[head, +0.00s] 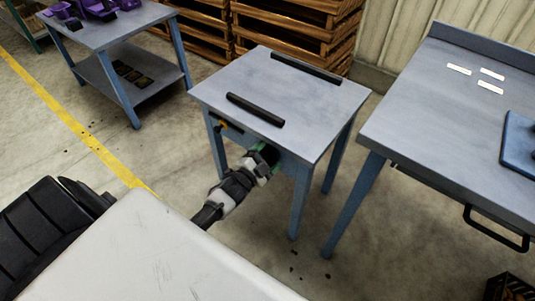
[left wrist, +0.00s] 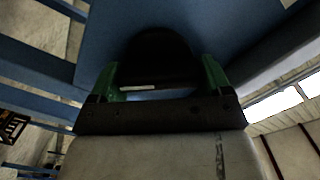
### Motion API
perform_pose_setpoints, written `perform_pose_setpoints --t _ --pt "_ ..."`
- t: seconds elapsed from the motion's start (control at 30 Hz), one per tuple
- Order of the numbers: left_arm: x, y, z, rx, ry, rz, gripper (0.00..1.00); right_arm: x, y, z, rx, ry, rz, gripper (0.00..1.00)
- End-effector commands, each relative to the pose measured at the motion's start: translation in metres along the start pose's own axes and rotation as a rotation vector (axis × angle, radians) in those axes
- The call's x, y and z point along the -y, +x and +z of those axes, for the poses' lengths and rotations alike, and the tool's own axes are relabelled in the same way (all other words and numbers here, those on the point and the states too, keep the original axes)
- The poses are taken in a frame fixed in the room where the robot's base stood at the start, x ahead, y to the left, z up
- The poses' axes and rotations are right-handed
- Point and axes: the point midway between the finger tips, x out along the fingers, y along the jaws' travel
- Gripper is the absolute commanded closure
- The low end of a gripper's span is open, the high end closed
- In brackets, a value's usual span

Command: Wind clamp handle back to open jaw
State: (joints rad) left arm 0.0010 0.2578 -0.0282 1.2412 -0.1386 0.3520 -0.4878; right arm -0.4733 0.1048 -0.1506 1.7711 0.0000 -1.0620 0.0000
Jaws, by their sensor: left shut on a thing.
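The clamp table (head: 285,90) is a small grey-topped table with blue legs. Two black bars, which look like the clamp's jaw faces, lie across its top: a near one (head: 255,109) and a far one (head: 305,67), with a wide bare gap between them. My left gripper (head: 262,156) is at the table's front side, below the top. Its green fingers are shut on a dark rounded handle (left wrist: 158,55), one finger on each side in the left wrist view. In the head view the gripper mostly hides the handle. My right gripper is not in view.
A workbench (head: 445,110) with white labels and a blue tray (head: 520,145) stands close on the right. A shelf table (head: 110,25) with purple items stands at the back left. Wooden crates (head: 290,30) are stacked behind. A small yellow part (head: 223,124) shows at the clamp table's front.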

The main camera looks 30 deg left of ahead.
Motion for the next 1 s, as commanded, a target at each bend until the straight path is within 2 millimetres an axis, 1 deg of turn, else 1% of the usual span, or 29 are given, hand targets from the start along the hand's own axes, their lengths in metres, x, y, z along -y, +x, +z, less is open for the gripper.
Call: perform_pose_setpoints --t 0.2,0.5,0.8,1.0 --pt "0.001 -0.001 0.000 0.002 -0.208 0.003 0.45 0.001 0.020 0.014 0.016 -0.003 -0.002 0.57" --pt "0.003 -0.001 0.001 0.003 -0.485 0.003 0.45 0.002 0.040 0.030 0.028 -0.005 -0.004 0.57" --pt "0.003 -0.001 0.002 0.003 -0.704 0.002 0.45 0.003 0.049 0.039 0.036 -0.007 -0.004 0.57" --pt "0.004 -0.001 0.003 0.003 -0.791 0.002 0.45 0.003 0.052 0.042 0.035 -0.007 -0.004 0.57"
